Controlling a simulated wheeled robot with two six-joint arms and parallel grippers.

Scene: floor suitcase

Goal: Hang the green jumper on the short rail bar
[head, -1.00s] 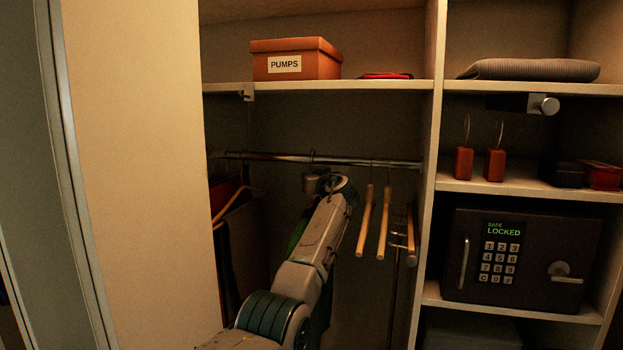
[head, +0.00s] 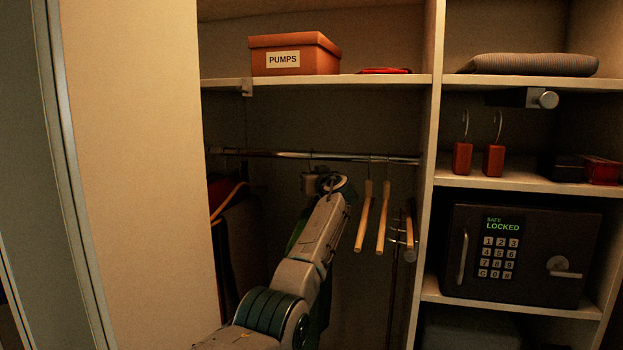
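A metal rail bar (head: 270,154) runs across the left closet bay under the shelf. My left arm reaches up from the bottom, and its wrist end with the gripper (head: 325,184) is just below the rail. The fingers are hidden behind the wrist, so I cannot see whether they are open or shut. Dark green cloth (head: 297,234), seemingly the green jumper, shows only as a strip behind my arm. Most of it is hidden, and I cannot tell whether it hangs on the rail or is held. My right gripper is not in view.
Empty wooden hangers (head: 383,217) hang on the rail at the right, close to the divider (head: 429,150). Dark clothes (head: 243,240) hang at the left. A PUMPS box (head: 294,55) stands on the shelf above. A safe (head: 520,252) is in the right bay.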

